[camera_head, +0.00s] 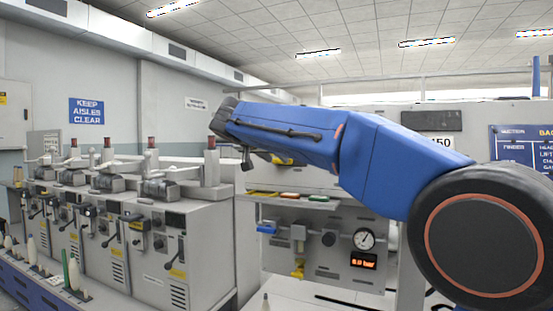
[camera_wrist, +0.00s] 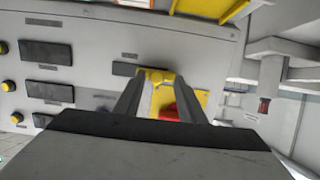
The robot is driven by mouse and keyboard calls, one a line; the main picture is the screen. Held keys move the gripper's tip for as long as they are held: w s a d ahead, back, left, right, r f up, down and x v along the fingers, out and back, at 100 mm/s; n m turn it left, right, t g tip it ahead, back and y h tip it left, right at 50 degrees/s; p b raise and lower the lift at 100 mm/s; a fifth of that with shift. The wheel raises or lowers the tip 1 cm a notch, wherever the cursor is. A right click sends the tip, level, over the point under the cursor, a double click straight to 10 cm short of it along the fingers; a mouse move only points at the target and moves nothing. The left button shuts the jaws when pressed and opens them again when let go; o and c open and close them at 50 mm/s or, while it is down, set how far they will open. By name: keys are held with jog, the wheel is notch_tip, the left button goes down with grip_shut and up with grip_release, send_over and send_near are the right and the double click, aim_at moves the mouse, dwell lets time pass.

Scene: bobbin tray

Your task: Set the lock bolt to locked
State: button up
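In the wrist view, my gripper (camera_wrist: 158,78) has its two dark fingers apart, facing a pale grey panel. A yellow fitting (camera_wrist: 158,74) shows at the fingertips, spanning much of the gap; I cannot tell whether the fingers touch it. A red piece (camera_wrist: 169,112) on a yellow plate (camera_wrist: 203,98) shows between and beside the fingers. This looks like the lock bolt, but its position is unclear because the fingers cover part of it. In the head view, my gripper (camera_head: 246,160) is at the end of the blue arm, and a yellow part (camera_head: 283,160) shows behind it.
A row of grey spinning machines (camera_head: 160,240) stands at the left. A panel with a gauge (camera_head: 364,239) and a red-lit display (camera_head: 363,261) is below my arm.

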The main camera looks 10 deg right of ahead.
jog(key=shift+s, duration=0.1)
jog(key=v, duration=1.7)
jog(key=shift+s+r, duration=0.1)
jog(key=s+d+f+n+g+y, duration=0.25)
jog(key=s+d+f, duration=0.25)
jog(key=d+f, duration=0.45)
jog(key=s+d+f+n+g+y, duration=0.1)
jog(key=s+d+f+n+g, duration=0.15)
jog(key=s+d+f, duration=0.7)
jog(key=s+f+y, duration=0.1)
jog(key=s+f, duration=0.5)
jog(key=f, duration=0.4)
jog(key=s+d+f+n+y, duration=0.1)
jog(key=s+f+y, duration=0.1)
jog(key=s+f, duration=0.4)
jog(key=s+f+n+g+y, duration=0.1)
jog(key=s+f, duration=0.5)
jog(key=f, duration=0.9)
jog(key=shift+d, duration=0.35)
jog(key=shift+y, duration=0.25)
